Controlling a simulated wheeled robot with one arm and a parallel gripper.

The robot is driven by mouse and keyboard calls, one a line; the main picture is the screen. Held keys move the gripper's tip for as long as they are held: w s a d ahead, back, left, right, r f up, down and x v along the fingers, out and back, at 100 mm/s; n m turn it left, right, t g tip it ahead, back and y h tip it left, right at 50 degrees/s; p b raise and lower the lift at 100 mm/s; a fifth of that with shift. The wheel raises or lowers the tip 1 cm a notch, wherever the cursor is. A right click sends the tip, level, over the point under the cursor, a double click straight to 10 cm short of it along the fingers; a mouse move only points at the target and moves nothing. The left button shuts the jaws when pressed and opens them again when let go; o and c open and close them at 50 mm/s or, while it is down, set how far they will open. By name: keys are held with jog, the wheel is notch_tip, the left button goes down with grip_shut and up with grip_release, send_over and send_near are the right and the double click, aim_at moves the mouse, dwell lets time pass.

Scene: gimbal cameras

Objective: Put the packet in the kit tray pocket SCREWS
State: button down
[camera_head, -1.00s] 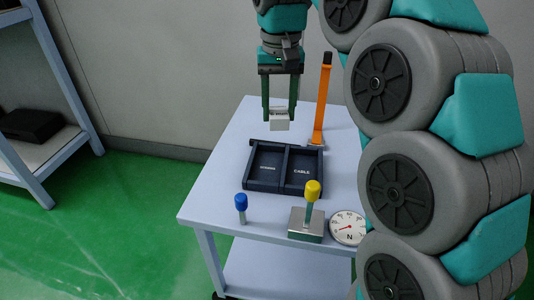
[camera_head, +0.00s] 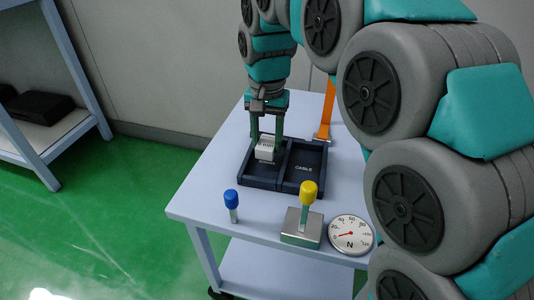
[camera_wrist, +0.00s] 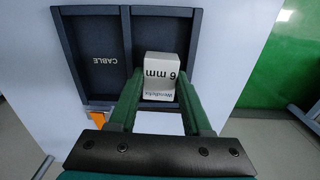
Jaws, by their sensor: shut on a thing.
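My gripper (camera_head: 266,142) is shut on a small white packet (camera_head: 265,153) at the left pocket of the dark kit tray (camera_head: 272,184). In the wrist view the packet (camera_wrist: 160,76) sits between the green fingers, with printing that includes "6 mm"; the smaller line is hard to read. The packet is at or just inside the left pocket; I cannot tell whether it touches the floor. It and the fingers hide most of that pocket, and its label cannot be read now. The other pocket (camera_wrist: 95,50) is empty and labelled CABLE.
The tray is on a pale table (camera_head: 195,200). In front stand a blue-topped peg (camera_head: 231,201), a yellow-topped lever on a metal block (camera_head: 303,222) and a round dial (camera_head: 351,234). A shelf stands at far left.

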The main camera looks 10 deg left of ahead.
aim_at(267, 143)
jog(key=shift+f+b, duration=0.4)
jog(key=shift+f, duration=1.05)
jog(key=shift+f, duration=0.15)
jog(key=c, duration=0.6)
grip_release()
notch_tip(267, 143, up, 12)
jog(key=p, duration=0.5)
